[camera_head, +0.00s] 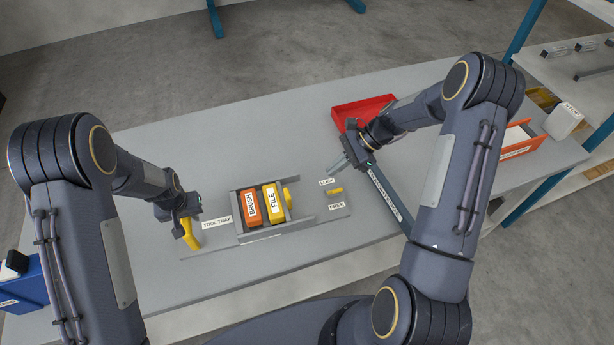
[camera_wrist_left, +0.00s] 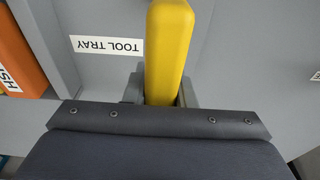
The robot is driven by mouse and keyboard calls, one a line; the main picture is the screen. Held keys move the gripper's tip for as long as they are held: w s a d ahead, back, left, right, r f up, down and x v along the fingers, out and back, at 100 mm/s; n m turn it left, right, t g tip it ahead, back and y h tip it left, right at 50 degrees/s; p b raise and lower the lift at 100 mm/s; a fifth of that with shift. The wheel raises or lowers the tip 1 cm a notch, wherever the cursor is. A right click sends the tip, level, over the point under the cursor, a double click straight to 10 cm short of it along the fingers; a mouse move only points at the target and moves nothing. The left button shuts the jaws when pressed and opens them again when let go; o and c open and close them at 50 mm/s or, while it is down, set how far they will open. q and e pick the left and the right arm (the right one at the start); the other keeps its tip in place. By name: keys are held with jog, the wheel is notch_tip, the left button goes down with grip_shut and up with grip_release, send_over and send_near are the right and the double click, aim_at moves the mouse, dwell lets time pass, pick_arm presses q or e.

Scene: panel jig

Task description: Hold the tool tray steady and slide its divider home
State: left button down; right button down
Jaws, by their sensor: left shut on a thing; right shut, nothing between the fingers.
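The grey tool tray (camera_head: 240,238) lies on the table with a "TOOL TRAY" label at its left. It holds an orange "BRUSH" block (camera_head: 250,207) and a yellow "FILE" block (camera_head: 270,204). A yellow knob (camera_head: 287,196) sticks out right of the file block; whether it belongs to the divider I cannot tell. My left gripper (camera_head: 187,228) is shut on the yellow handle (camera_head: 192,236) at the tray's left end, also seen in the left wrist view (camera_wrist_left: 168,50). My right gripper (camera_head: 341,168) is shut and empty, above the board near the "LOCK" label.
A small yellow lever (camera_head: 335,190) sits between the "LOCK" and "FREE" labels. A red tray (camera_head: 350,112) stands behind my right gripper. A long grey labelled bar (camera_head: 391,198) lies to its right. An orange bin (camera_head: 520,142) is at the far right. The table behind the tray is clear.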

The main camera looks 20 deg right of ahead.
pick_arm(q)
jog(key=shift+s+f, duration=0.25)
pick_arm(e)
jog(key=a+r+h, duration=0.3)
jog(key=h, duration=0.2)
jog(key=x, duration=1)
jog(key=shift+w+a+r, duration=0.15)
jog(key=shift+a, duration=0.2)
jog(key=shift+w+a+r, duration=0.1)
jog(key=shift+a, duration=1.7)
